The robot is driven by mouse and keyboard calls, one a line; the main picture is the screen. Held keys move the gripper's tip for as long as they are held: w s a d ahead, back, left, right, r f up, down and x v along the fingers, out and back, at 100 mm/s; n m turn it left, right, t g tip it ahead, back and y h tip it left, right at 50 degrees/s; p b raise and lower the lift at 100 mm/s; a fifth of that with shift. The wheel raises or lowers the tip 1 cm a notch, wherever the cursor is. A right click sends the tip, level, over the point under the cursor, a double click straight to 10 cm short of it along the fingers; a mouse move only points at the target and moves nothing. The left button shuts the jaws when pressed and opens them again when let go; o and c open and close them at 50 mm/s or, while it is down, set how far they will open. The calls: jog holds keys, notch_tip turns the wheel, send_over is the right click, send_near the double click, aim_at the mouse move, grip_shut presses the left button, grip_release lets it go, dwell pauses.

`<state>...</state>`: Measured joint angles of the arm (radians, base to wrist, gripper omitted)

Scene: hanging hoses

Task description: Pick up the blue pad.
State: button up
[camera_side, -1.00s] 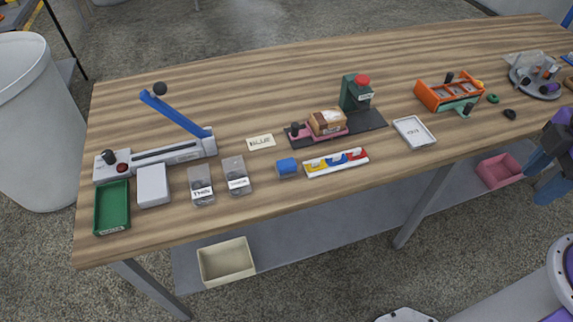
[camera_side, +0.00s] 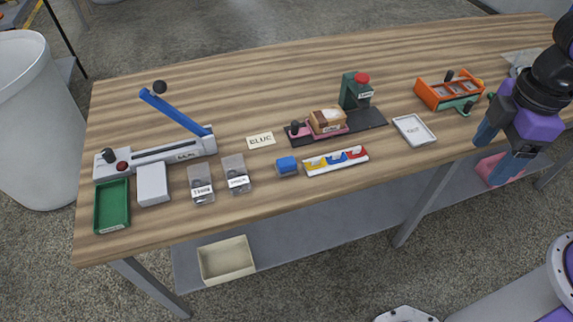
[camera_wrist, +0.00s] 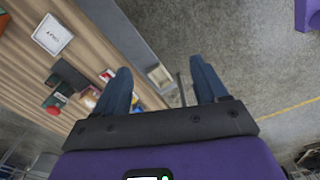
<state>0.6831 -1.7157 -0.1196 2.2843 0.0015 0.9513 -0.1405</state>
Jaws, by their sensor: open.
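The blue pad (camera_side: 287,163) looks like a small blue block on a clear or grey holder near the front edge of the table, just left of the tray with red, yellow and blue parts (camera_side: 336,161). My gripper (camera_side: 496,152) is at the right, by the table's front edge, well apart from the pad. It is open and empty, its two fingers spread; they also show in the wrist view (camera_wrist: 160,68). I cannot make out the pad in the wrist view.
A card reading BLUE (camera_side: 261,141) lies behind the pad. Two clear labelled boxes (camera_side: 237,177) stand left of it. A pink fixture (camera_side: 322,131) and green press (camera_side: 356,92) stand behind; a white tray (camera_side: 414,131) lies between pad and gripper. Bare wood lies beyond.

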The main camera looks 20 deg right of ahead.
jog(key=w+a+n, duration=0.2)
jog(key=w+a, duration=1.3)
jog(key=n, duration=0.3)
send_over(289, 161)
jog(key=f, duration=2)
jog(key=shift+w+a, duration=0.25)
jog(key=shift+a, duration=0.15)
jog(key=f, duration=0.4)
jog(key=shift+s+d+f, duration=0.15)
jog(key=shift+s+d, duration=0.05)
jog(key=shift+d, duration=0.2)
jog(key=shift+f, duration=0.5)
jog(key=c, duration=1.1)
